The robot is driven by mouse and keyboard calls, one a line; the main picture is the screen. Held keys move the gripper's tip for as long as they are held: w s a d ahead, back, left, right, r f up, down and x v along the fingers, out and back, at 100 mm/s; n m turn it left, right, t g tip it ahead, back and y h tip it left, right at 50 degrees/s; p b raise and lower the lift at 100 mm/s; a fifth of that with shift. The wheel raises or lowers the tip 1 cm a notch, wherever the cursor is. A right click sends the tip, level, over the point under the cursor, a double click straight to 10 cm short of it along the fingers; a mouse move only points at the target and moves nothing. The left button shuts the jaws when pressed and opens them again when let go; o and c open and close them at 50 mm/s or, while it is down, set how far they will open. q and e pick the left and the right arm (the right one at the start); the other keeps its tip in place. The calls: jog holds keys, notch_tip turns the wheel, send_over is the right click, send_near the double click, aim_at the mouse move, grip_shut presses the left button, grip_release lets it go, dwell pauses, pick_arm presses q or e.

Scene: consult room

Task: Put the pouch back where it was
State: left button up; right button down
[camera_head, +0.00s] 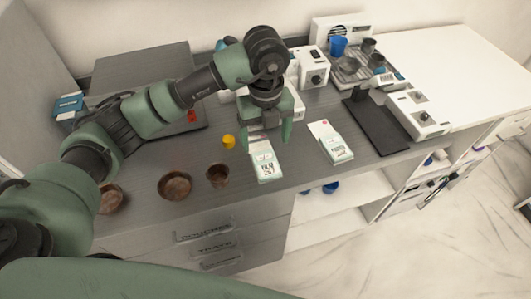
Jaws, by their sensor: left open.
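A white pouch (264,166) with dark print and some green lies flat on the grey counter, near its front edge. My left gripper (267,139) is directly over the back end of this pouch, pointing down. I cannot tell whether the fingers touch the pouch. A second, similar white pouch (332,143) with a small red mark lies to the right on the same counter. My right gripper is not in view.
Brown bowls (175,185), a brown cup (218,175) and a yellow item (229,141) stand left of the pouches. A black stand (376,126) and a white device (419,114) are at the right. Labelled drawers (205,238) are below the counter, beside open shelves (345,190).

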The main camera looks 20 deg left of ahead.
pick_arm(q)
jog(key=shift+r+b, duration=0.35)
jog(key=shift+r, duration=1.8)
dwell(0.4)
